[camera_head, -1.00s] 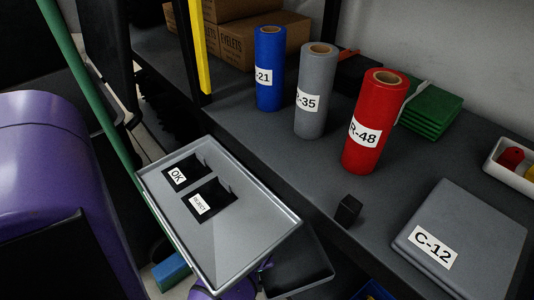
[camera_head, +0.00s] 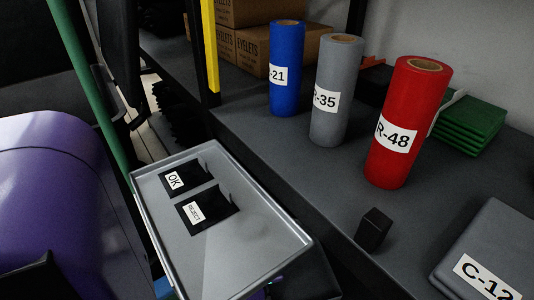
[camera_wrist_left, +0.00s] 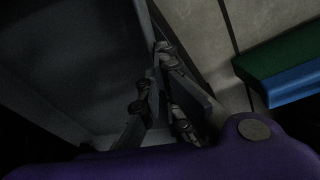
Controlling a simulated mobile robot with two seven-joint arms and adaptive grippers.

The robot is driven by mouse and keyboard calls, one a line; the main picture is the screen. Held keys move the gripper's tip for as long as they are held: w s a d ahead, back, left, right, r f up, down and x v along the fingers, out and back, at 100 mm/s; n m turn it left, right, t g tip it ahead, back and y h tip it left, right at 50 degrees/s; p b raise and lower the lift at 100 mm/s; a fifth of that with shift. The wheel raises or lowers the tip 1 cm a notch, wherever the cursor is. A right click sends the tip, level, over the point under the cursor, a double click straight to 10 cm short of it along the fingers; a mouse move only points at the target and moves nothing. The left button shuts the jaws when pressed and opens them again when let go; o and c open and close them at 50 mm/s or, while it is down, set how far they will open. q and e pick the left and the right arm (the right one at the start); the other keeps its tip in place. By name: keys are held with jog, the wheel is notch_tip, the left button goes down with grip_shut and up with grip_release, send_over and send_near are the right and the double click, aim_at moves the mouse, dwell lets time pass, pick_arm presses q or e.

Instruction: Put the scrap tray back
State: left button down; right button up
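A dark grey tray that looks like the scrap tray (camera_head: 312,281) shows only in small part in the head view, low and behind the right edge of the sorting plate. In the left wrist view the scrap tray (camera_wrist_left: 75,65) fills the left side, its wall running down to the fingers. My left gripper (camera_wrist_left: 160,95) appears shut on this wall, one finger on each side; the contact is dark and partly hidden. In the head view that gripper is hidden below the plate. My right gripper is in neither view.
A light grey plate (camera_head: 255,238) with OK and REJECT openings juts out before the dark bench (camera_head: 262,150). On the bench stand blue (camera_head: 284,95), grey (camera_head: 330,120) and red (camera_head: 390,155) rolls, a small black block (camera_head: 373,230) and the C-12 slab (camera_head: 495,245).

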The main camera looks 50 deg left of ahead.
pick_arm(q)
jog(key=shift+w+r, duration=0.15)
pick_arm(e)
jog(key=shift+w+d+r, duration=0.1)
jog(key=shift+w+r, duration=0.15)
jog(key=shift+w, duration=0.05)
pick_arm(q)
jog(key=c, duration=2)
grip_release()
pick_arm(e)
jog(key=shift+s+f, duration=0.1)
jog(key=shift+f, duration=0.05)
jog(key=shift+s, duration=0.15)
